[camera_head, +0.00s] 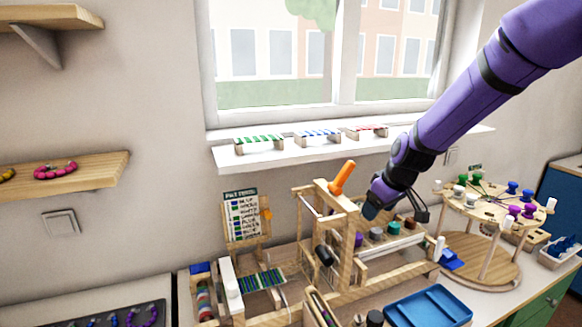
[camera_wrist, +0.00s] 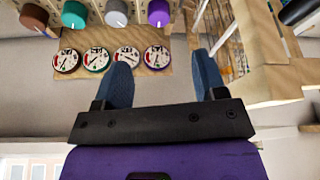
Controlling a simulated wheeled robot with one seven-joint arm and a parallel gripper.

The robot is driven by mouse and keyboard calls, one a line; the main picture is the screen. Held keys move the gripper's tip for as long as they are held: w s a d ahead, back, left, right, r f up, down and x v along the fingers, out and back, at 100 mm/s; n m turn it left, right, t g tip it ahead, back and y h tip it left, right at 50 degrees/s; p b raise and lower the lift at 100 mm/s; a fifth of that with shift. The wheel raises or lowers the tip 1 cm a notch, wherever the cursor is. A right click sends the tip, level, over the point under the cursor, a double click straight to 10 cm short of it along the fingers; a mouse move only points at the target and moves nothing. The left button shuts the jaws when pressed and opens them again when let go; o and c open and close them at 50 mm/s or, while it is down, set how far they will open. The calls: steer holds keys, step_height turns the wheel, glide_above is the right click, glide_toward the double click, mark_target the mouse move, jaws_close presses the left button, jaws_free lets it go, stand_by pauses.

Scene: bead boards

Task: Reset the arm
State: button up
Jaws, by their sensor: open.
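My purple arm reaches in from the upper right in the head view. My gripper (camera_head: 398,208) hangs above the wooden bead loom and beside its row of coloured knobs (camera_head: 376,234). In the wrist view my gripper (camera_wrist: 161,75) shows two blue fingertips spread apart with nothing between them. Beyond the fingertips is a wooden panel with several round dials (camera_wrist: 111,60) below brown, green, grey and purple knobs (camera_wrist: 115,14). The fingers look apart from the knobs and dials.
A wooden post with an orange handle (camera_head: 342,178) stands just left of my gripper. A round two-tier bead stand (camera_head: 484,262) is at the right. A blue tray (camera_head: 428,306) lies in front. The window sill (camera_head: 290,154) holds small striped racks. The space above the bench's left part is clear.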

steer(key=s+d+r+m, duration=0.1)
steer(key=s+r, duration=0.4)
steer(key=s, duration=0.5)
steer(key=s+d+r+m+t+h, duration=0.1)
steer(key=s+d+r+m, duration=0.1)
steer(key=s+r, duration=0.4)
steer(key=s+d+r+m+h, duration=0.1)
steer(key=s+r+m, duration=0.2)
steer(key=s, duration=1.3)
step_height(320, 180, up, 3)
steer(key=shift+d+f, duration=0.1)
steer(key=shift+d, duration=0.05)
